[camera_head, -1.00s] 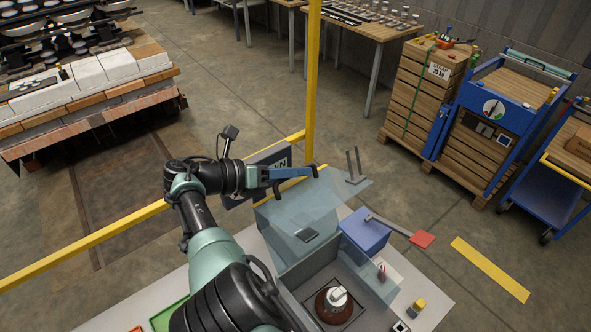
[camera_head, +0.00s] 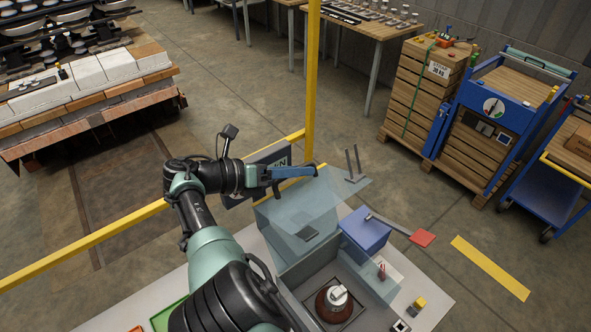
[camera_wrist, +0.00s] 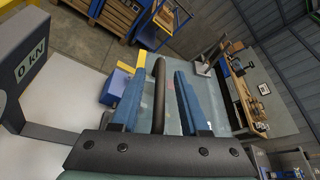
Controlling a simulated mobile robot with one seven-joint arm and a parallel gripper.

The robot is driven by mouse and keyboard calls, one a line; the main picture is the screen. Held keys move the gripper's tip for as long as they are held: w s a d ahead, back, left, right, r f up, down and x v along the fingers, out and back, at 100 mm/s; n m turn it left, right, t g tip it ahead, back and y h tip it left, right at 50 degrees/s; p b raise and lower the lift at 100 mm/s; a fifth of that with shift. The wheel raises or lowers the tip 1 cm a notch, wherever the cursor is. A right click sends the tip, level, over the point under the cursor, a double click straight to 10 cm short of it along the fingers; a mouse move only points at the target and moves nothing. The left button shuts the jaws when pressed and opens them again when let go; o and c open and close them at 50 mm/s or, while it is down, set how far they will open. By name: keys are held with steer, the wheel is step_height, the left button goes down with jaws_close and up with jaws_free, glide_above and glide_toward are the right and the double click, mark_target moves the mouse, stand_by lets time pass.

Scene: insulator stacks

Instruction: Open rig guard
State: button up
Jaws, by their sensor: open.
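The rig guard (camera_head: 293,207) is a clear bluish panel over the test rig in the camera_head view. My gripper (camera_head: 302,174) has blue fingers and is at the guard's upper end, beside the display box. In the camera_wrist view my gripper (camera_wrist: 160,68) is open, its two fingers on either side of a dark round bar (camera_wrist: 158,97). The bar looks like the guard's handle; I cannot tell whether the fingers touch it. The fingers hide this spot in the camera_head view.
The display box (camera_head: 262,157) is close to my wrist; it reads 0 kN in the wrist view (camera_wrist: 32,62). A yellow post (camera_head: 312,80) and rail stand behind. A blue box (camera_head: 366,231) and red-ended lever (camera_head: 422,238) are right of the guard. A brown insulator (camera_head: 334,305) sits in the rig.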

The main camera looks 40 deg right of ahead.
steer(key=b+v, duration=0.2)
steer(key=v, duration=1.1)
steer(key=shift+b, duration=0.3)
